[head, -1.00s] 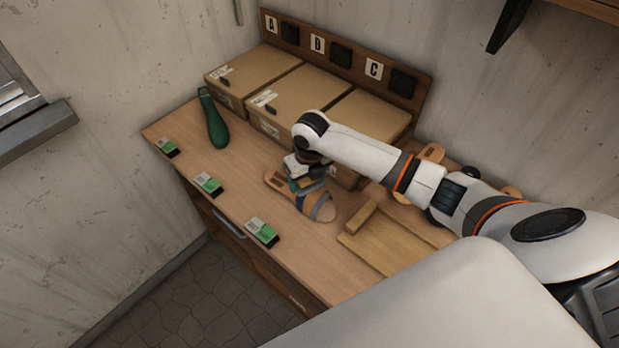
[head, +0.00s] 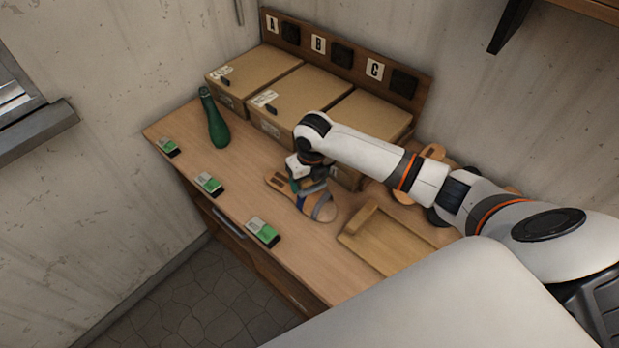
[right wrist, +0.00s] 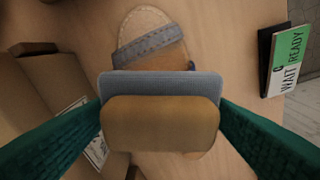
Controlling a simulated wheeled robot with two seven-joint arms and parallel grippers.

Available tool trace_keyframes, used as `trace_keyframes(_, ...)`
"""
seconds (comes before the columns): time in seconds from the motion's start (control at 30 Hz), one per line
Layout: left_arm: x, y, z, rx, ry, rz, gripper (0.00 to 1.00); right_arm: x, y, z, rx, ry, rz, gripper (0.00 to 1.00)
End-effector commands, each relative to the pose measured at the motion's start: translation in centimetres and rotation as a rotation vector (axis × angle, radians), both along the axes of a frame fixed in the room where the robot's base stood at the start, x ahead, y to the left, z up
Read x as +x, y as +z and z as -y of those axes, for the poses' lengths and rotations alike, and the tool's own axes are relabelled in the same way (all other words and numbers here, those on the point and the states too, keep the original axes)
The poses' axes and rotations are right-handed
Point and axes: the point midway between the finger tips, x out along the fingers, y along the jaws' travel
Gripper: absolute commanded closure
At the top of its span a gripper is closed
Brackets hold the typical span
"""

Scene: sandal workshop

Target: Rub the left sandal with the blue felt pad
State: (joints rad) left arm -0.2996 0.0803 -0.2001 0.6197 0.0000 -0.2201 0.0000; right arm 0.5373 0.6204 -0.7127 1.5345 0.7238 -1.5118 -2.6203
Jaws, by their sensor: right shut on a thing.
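A tan sandal (head: 323,209) with a blue strap and a grey strap lies on the workbench in the head view. In the right wrist view its grey-strapped end (right wrist: 150,42) shows beyond the pad. The felt pad (right wrist: 160,84) is a blue-grey layer under a tan block. My right gripper (head: 306,186) is shut on the pad, its green fingers (right wrist: 160,122) on either side of the block. It holds the pad over the sandal's middle, hiding that part. I cannot tell whether the felt touches the sandal. My left gripper is not in view.
Cardboard boxes (head: 300,95) stand along the back below a board (head: 345,50) marked A, B, C. A wooden tray (head: 385,245) lies right of the sandal. Another sandal (head: 433,152) is partly behind my arm. A green bottle-shaped object (head: 215,125) and green-white cards (head: 263,231) are at left.

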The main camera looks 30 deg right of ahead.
Motion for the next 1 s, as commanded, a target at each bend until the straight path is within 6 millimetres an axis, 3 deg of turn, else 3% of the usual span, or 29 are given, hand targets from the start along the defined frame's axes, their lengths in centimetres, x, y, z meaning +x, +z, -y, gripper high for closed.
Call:
trace_keyframes(0.27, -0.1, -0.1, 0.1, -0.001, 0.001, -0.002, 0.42, 1.0, 0.4, -0.5, 0.003, 0.001, 0.001, 0.53)
trace_keyframes(0.7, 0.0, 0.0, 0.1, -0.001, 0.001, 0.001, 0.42, -1.1, -0.8, 0.3, 0.002, 0.001, -0.002, 0.53)
trace_keyframes(1.0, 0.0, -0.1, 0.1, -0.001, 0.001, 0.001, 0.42, -1.4, -1.1, 0.4, -0.001, 0.0, -0.01, 0.53)
